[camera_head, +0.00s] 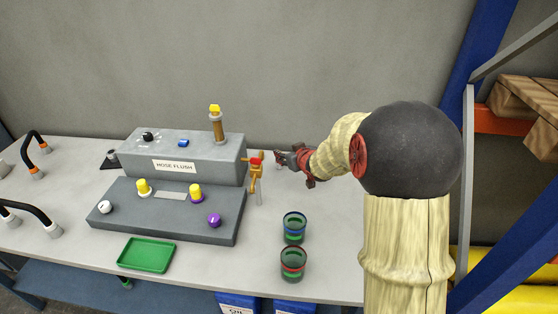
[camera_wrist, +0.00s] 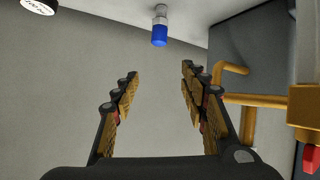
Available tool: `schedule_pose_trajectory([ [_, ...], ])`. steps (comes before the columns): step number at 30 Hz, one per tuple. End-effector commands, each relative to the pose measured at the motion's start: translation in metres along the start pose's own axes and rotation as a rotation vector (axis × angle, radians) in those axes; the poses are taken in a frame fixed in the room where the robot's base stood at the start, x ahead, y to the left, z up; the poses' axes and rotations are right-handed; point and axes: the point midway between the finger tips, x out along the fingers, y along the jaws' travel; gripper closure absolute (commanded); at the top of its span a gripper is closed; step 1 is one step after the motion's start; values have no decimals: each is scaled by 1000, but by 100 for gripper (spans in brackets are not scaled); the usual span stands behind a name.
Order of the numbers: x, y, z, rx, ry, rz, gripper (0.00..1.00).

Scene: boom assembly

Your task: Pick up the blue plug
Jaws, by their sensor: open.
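The blue plug (camera_wrist: 160,36) shows in the wrist view at top centre, with a blue end and a silver-white body. It is beyond and above the fingertips in that picture, apart from them. In the head view I cannot clearly make it out near the arm's end. My gripper (camera_wrist: 158,80) is open, with an empty gap between its yellow-padded fingers. In the head view my gripper (camera_head: 283,157) reaches left over the table, just right of the grey hose flush unit (camera_head: 205,165). A small blue part (camera_head: 183,143) sits on top of that unit.
An orange-yellow valve (camera_head: 257,165) stands at the unit's right side; its pipes (camera_wrist: 248,100) lie close to the right finger. Two dark cups (camera_head: 293,263) and a green tray (camera_head: 146,254) are near the front edge.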

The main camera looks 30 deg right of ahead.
Motion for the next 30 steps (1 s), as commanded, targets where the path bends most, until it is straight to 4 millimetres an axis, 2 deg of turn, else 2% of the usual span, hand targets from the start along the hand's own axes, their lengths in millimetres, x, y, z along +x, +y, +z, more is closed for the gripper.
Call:
schedule_pose_trajectory([
  [1,18,6,14,9,14,-24,56],
  [3,35,9,26,20,45,-60,56],
  [6,53,10,40,35,83,-106,56],
  [10,64,11,52,52,112,-146,56],
  [25,105,3,54,57,126,-164,56],
  [30,130,0,54,56,125,-164,56],
])
